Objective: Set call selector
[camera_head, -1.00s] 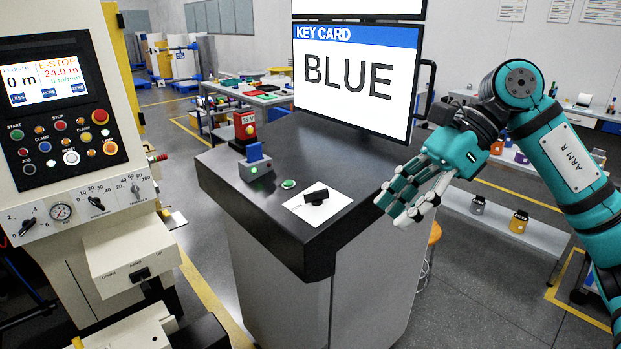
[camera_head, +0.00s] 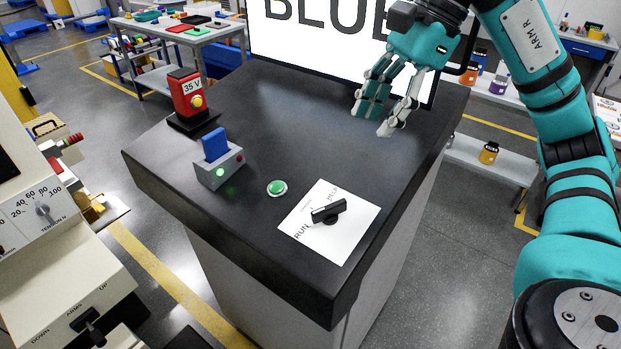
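The selector is a black knob (camera_head: 329,210) on a white label sheet (camera_head: 345,243) on the dark console top. The sheet's printed words include RUN at the left and what looks like HELP at the upper right. The knob's bar lies slanted, its right end a little higher; which end points I cannot tell. My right gripper (camera_head: 378,118) hangs above the console's far right part, behind the knob and apart from it. Its fingers are spread with nothing between them. My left gripper is out of view.
A green button (camera_head: 277,188), a grey card reader with a blue card (camera_head: 215,145) and a red 35 V box (camera_head: 188,97) stand left of the sheet. A screen (camera_head: 310,40) reading BLUE stands behind. The console top (camera_head: 290,115) between is clear. A machine (camera_head: 50,260) stands at left.

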